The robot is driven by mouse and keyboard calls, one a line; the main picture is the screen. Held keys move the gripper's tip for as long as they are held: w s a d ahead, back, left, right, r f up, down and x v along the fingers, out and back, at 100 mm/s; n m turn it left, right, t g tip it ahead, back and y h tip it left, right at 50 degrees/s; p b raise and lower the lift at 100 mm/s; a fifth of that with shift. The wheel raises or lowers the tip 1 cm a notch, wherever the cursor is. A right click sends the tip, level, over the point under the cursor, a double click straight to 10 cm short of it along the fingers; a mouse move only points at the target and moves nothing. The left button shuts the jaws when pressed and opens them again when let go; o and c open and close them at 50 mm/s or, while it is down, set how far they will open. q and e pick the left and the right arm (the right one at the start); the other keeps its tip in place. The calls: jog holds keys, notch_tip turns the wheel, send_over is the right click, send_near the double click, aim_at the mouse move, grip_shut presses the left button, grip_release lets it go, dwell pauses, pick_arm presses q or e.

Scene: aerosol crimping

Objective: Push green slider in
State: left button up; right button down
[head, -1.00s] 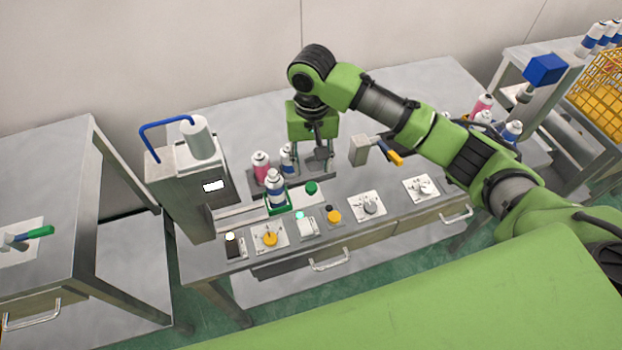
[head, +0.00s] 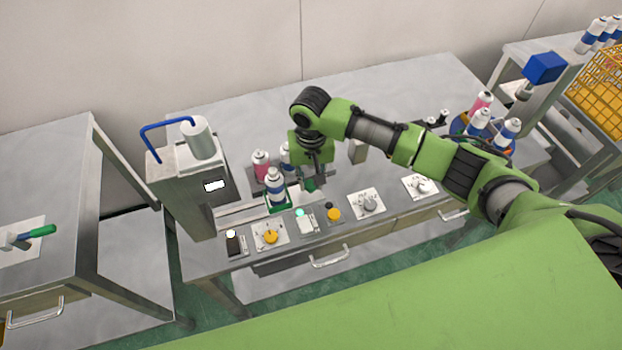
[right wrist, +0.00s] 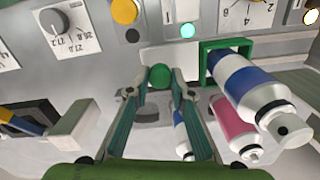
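The green slider has a square green holder (head: 281,210) with a blue-and-white can (head: 275,187) upright in it. A round green knob (right wrist: 160,76) is on the slider's plate, beside the holder; the holder also shows in the right wrist view (right wrist: 207,66). My right gripper (head: 311,184) is low over the plate. In the right wrist view its fingers stand on either side of the knob, close to it; firm contact cannot be made out. The knob is mostly hidden by the gripper in the head view. My left gripper is not in view.
A grey machine (head: 190,185) with a white cylinder and blue pipe stands left of the slider. A pink can (head: 261,165) stands behind it. Dials and a yellow button (head: 334,214) line the front panel. A grey post (head: 357,151) stands right of the gripper.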

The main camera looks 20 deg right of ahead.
jog(key=shift+a, duration=0.25)
jog(key=a+p, duration=0.3)
jog(key=a, duration=0.8)
jog(key=shift+s, duration=0.15)
jog(key=shift+a, duration=0.5)
jog(key=c, duration=1.8)
grip_release()
jog(key=shift+a, duration=0.1)
